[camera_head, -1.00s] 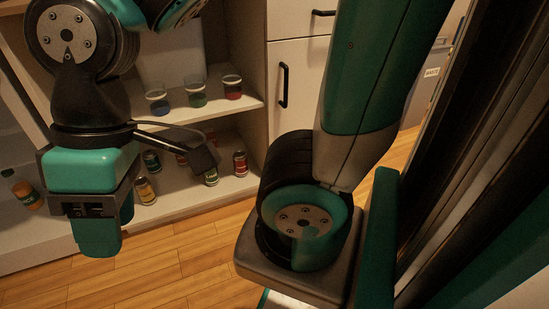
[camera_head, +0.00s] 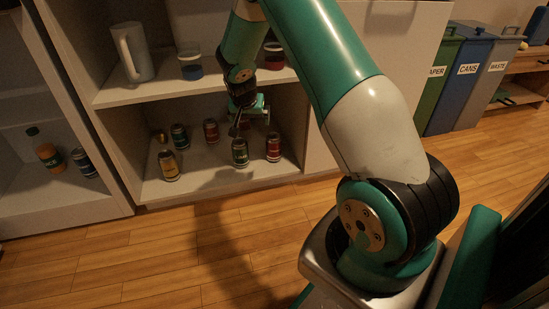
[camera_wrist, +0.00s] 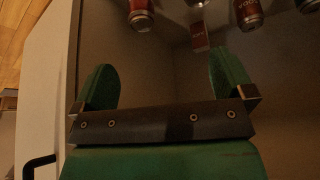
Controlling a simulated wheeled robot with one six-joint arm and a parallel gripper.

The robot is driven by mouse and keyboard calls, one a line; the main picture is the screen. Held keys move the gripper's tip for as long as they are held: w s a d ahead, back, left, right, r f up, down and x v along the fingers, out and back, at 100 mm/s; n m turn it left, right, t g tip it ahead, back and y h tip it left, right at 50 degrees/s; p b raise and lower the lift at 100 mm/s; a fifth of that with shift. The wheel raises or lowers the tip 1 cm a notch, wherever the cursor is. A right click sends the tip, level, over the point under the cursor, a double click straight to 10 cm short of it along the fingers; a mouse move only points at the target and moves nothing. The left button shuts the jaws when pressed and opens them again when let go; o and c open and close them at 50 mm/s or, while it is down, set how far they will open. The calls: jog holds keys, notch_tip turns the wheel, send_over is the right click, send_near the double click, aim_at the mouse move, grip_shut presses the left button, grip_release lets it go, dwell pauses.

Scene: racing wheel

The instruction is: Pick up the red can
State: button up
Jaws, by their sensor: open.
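A red can (camera_head: 273,147) stands upright on the lower shelf, near its front right. Another reddish can (camera_head: 211,131) stands further back and left on that shelf. My gripper (camera_head: 250,120) is inside the lower shelf space, left of and above the front red can, apart from it. In the wrist view my gripper (camera_wrist: 168,85) has its two green fingers spread, with nothing between them. Beyond the fingers, a red can (camera_wrist: 140,15) and a second reddish can (camera_wrist: 249,14) show at the top edge, partly cut off. I cannot tell which matches which.
A green can (camera_head: 240,152), a yellow can (camera_head: 169,165) and a dark can (camera_head: 179,136) stand close by on the shelf. The upper shelf (camera_head: 135,92) holds a white pitcher (camera_head: 133,52) and cups. Sorting bins (camera_head: 463,80) stand at right. The wooden floor in front is clear.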

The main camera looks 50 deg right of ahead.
jog(key=m+h, duration=0.2)
send_near(272, 138)
jog(key=b+x, duration=0.3)
jog(key=b, duration=0.1)
jog(key=b+x, duration=0.4)
jog(key=shift+s+f, duration=0.1)
jog(key=shift+s, duration=0.1)
jog(key=shift+w+d+f, duration=0.15)
jog(key=shift+d+f, duration=0.05)
jog(key=shift+f, duration=0.05)
jog(key=b+x, duration=0.4)
jog(key=b, duration=0.1)
jog(key=shift+w+f, duration=0.1)
jog(key=shift+f, duration=0.25)
jog(key=shift+w+d+f+b, duration=0.1)
jog(key=shift+d+b, duration=0.15)
jog(key=shift+b, duration=0.1)
jog(key=c, duration=1.3)
